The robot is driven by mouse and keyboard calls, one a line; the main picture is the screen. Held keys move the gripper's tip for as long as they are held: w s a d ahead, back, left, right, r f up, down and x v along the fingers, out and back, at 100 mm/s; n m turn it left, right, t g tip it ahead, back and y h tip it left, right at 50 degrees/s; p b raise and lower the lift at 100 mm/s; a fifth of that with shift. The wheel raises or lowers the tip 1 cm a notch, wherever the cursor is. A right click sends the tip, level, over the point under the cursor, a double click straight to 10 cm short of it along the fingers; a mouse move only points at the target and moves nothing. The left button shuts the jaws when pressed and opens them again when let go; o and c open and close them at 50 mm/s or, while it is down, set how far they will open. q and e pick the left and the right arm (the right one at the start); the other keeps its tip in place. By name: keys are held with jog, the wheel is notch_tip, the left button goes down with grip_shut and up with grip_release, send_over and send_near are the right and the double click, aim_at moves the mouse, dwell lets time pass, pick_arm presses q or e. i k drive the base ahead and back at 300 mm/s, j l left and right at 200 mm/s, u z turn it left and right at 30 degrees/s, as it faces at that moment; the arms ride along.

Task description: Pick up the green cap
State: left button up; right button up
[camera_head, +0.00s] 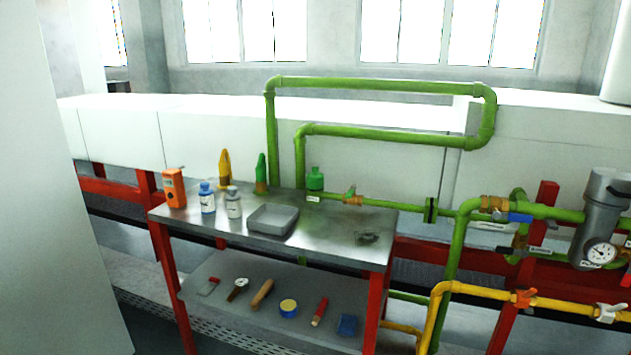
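A squat green item (315,180), like a small bottle or cap with a narrow neck, stands at the back of the metal table (345,213). To its left stands a taller, pointed green item (261,170) with a darker, brownish base. I cannot tell for sure which of the two is the green cap. Neither is touched by a gripper. Neither my left nor my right gripper shows in this view.
The table also holds an orange device (174,188), a yellow pointed item (225,170), two small bottles (207,199) (233,203) and a grey tray (259,222). Several tools lie on the lower shelf (245,318). Green pipes (380,134) rise close behind the table.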

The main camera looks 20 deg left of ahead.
aim_at(314, 179)
jog(key=u, duration=0.4)
jog(key=i+j+u, duration=0.6)
jog(key=i+u, duration=0.25)
jog(key=k, duration=0.05)
